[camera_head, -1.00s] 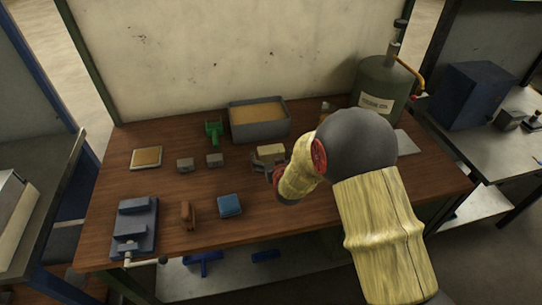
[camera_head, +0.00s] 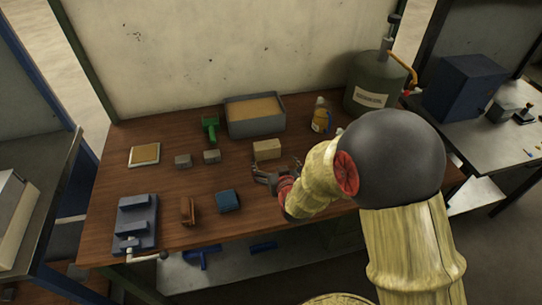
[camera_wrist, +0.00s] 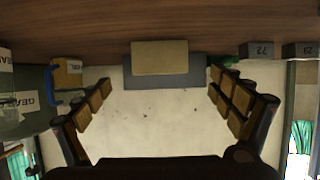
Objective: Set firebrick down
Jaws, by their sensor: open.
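The firebrick, a tan block (camera_head: 267,150), sits on the wooden bench just in front of the grey tray. In the wrist view the firebrick (camera_wrist: 160,57) is centred, upside down, beyond my fingers, with the tray behind it. My gripper (camera_head: 275,172) is open and empty, on the near side of the brick and apart from it. In the wrist view both padded fingers of my gripper (camera_wrist: 160,84) are spread wide with nothing between them.
The grey tray with sandy filling (camera_head: 255,131) stands behind the brick. A yellow jug (camera_head: 320,120) and green tank (camera_head: 369,90) stand right.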

